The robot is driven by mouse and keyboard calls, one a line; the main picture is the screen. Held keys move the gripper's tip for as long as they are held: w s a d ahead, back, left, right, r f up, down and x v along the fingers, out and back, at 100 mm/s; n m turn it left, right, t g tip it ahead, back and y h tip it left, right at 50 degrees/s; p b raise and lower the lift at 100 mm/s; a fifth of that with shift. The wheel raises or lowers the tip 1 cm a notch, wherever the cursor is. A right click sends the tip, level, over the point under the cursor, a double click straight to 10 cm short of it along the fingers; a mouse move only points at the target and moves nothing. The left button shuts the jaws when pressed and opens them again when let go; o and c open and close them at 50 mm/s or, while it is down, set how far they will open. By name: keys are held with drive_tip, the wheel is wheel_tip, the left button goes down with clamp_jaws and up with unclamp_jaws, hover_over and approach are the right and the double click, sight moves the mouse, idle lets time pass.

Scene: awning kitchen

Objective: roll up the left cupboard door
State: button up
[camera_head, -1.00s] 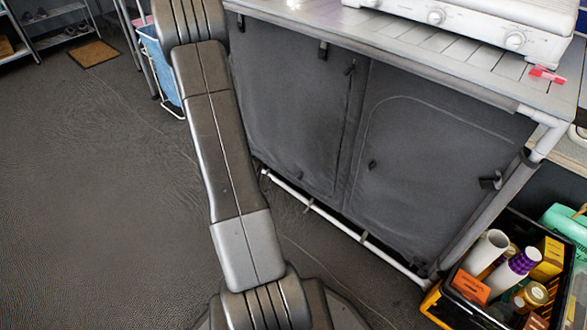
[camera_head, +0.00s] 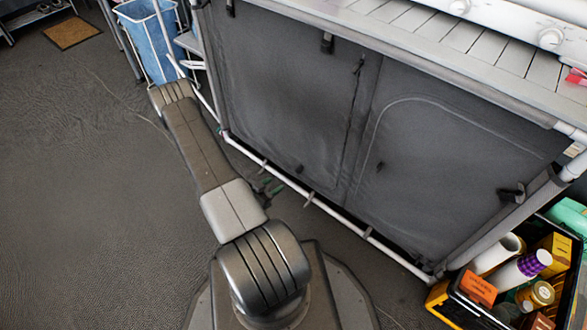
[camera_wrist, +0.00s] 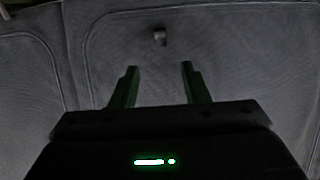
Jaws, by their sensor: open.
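The left cupboard door (camera_head: 285,90) is a dark grey fabric panel. It hangs down and closed in the head view, with a small tab (camera_head: 299,169) low on it and a black strap (camera_head: 327,43) at its top. In the wrist view my gripper (camera_wrist: 158,84) is open and empty, pointing at dark fabric. A small tab (camera_wrist: 159,37) sits beyond its fingertips, apart from them; I cannot tell for certain which panel this is.
The right cupboard door (camera_head: 450,140) is also closed. A white lower rail (camera_head: 335,217) runs along the cupboard's foot. A yellow-and-black crate (camera_head: 440,298) with bottles stands at the right. A blue bin (camera_head: 152,45) stands at the upper left. The floor on the left is clear.

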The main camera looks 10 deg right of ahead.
sight(298, 171)
drive_tip(key=b+x, duration=0.4)
drive_tip(key=x, duration=0.9)
drive_tip(key=shift+w+d+f, duration=0.1)
drive_tip(key=shift+w+d, duration=0.1)
drive_tip(key=shift+d, duration=0.05)
clamp_jaws()
